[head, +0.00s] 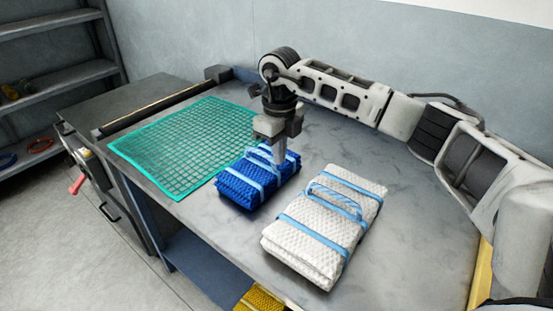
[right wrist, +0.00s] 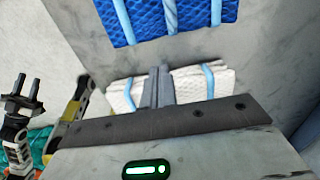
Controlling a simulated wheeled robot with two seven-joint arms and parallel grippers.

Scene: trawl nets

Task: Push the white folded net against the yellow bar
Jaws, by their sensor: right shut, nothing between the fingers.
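The white folded net (head: 323,228), with light blue straps and handle, lies flat on the grey table. In the right wrist view its middle (right wrist: 186,83) is partly hidden behind my fingers. My right gripper (head: 281,160) is shut and empty, pointing down beside the blue net's right end, apart from the white net in the head view. Its fingertips also show in the right wrist view (right wrist: 160,70); their height over the table is unclear. A yellow strip (head: 481,275) at the table's right edge may be the yellow bar. A black gripper-like part (right wrist: 22,92), probably my left gripper, shows small.
A blue folded net (head: 236,188) lies left of the white one. A green net (head: 188,146) lies flat at the table's left. A yellow item (head: 258,299) shows below the front edge. The table right of the white net is clear. Shelves (head: 55,78) stand far left.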

